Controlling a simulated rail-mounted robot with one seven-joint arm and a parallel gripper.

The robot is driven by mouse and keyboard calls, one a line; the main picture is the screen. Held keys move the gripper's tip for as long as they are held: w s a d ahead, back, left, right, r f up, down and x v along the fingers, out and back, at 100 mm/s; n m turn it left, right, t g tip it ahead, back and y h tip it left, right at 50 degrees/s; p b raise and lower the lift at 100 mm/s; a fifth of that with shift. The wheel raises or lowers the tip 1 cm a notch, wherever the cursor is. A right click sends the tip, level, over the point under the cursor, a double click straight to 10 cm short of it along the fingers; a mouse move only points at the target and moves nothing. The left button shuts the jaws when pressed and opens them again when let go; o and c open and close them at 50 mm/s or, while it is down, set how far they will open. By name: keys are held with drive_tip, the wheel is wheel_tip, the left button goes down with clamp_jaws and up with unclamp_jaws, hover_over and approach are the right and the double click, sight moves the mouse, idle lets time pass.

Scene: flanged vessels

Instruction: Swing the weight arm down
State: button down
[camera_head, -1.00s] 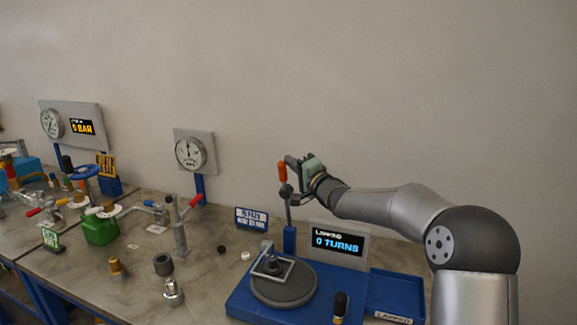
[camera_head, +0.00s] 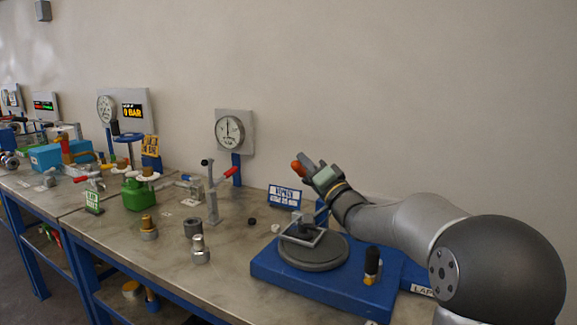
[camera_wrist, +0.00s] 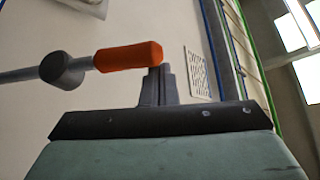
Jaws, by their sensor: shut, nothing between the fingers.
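The weight arm's orange grip (camera_head: 299,168) shows at my gripper, raised above the lapping stand and tilted. In the wrist view the orange grip (camera_wrist: 128,56) lies across the picture just ahead of my fingertips, with a round dark weight (camera_wrist: 62,70) on its grey rod. My gripper (camera_head: 311,164) is shut and empty, with its fingers (camera_wrist: 160,84) beside the free end of the grip. I cannot tell whether they touch. The blue post (camera_head: 321,214) of the arm stands behind the round grey lapping plate (camera_head: 313,254). The rod is mostly hidden in the head view.
A blue base (camera_head: 325,284) carries the plate, with a black-topped peg (camera_head: 371,265) at its right. Fittings (camera_head: 200,251), a green can (camera_head: 137,194) and a gauge (camera_head: 230,132) stand to the left. The air above the plate is clear.

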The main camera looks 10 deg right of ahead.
drive_tip(key=shift+s+a+f, duration=0.2)
drive_tip(key=shift+a+f, duration=0.05)
drive_tip(key=shift+f, duration=0.1)
drive_tip(key=shift+r, duration=0.15)
